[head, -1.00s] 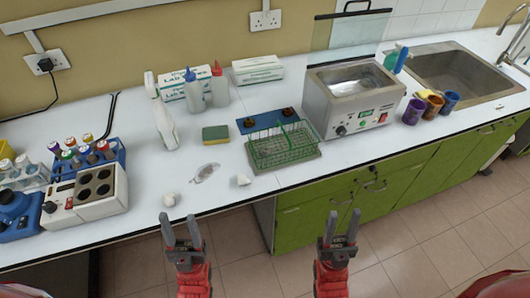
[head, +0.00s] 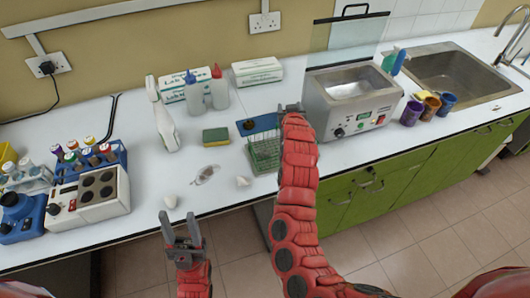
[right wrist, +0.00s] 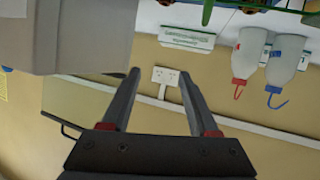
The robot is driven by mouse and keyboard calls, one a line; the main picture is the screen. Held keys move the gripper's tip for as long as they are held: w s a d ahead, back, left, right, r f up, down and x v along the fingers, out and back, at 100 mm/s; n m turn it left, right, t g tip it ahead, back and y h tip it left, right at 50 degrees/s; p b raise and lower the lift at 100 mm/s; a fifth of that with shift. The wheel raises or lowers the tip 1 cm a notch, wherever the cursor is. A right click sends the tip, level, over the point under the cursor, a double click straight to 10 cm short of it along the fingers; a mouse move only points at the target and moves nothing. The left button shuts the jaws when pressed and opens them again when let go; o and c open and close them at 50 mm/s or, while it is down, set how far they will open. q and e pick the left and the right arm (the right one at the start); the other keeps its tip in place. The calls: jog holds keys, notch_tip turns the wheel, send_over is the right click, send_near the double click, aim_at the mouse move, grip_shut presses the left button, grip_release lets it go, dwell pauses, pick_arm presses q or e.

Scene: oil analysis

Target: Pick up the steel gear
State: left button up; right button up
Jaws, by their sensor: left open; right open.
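No steel gear can be made out for certain. A small dark round part (head: 249,124) lies on a blue mat (head: 264,121) behind the green wire basket (head: 262,152); I cannot tell what it is. My right gripper (head: 291,106) is over the right end of the mat, beside the steel water bath, and its arm hides part of the basket. In the right wrist view its two fingers (right wrist: 158,95) are apart with nothing between them. My left gripper (head: 180,228) is open and empty in front of the counter edge.
The water bath (head: 352,100) stands close to the right of my right gripper. Squeeze bottles (head: 195,92), a spray bottle (head: 162,115) and a sponge (head: 216,135) stand left of the basket. Coloured cups (head: 412,112) are near the sink (head: 455,75).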

jog(key=s+a+g, duration=0.1)
jog(key=g, duration=0.1)
jog(key=s+a+r+n+g, duration=0.1)
jog(key=shift+s+a+r+g+y, duration=0.15)
jog(key=shift+s+a+g+y, duration=0.15)
jog(key=shift+g+y, duration=0.1)
jog(key=s+a+r+n+g, duration=0.25)
jog(key=s+g, duration=0.25)
jog(key=s, duration=0.5)
jog(key=b, duration=0.5)
send_near(265, 152)
jog(key=shift+w+d+f+m+g+y+p, duration=0.15)
jog(key=shift+w+f+g+y+p, duration=0.1)
jog(key=shift+w+f+p, duration=0.25)
jog(key=shift+w+d+f+m+g+y+p, duration=0.15)
jog(key=shift+w+f+y+p, duration=0.1)
jog(key=shift+w+f+p, duration=0.25)
jog(key=shift+w+f, duration=0.1)
jog(key=shift+f, duration=0.3)
jog(key=shift+w+a+f+p, duration=0.2)
jog(key=shift+f+p, duration=0.35)
jog(key=shift+p, duration=0.25)
jog(key=p+x, duration=0.1)
jog(key=x, duration=0.2)
jog(key=shift+f, duration=0.1)
jog(key=shift+w+f, duration=0.15)
jog(key=shift+f, duration=0.3)
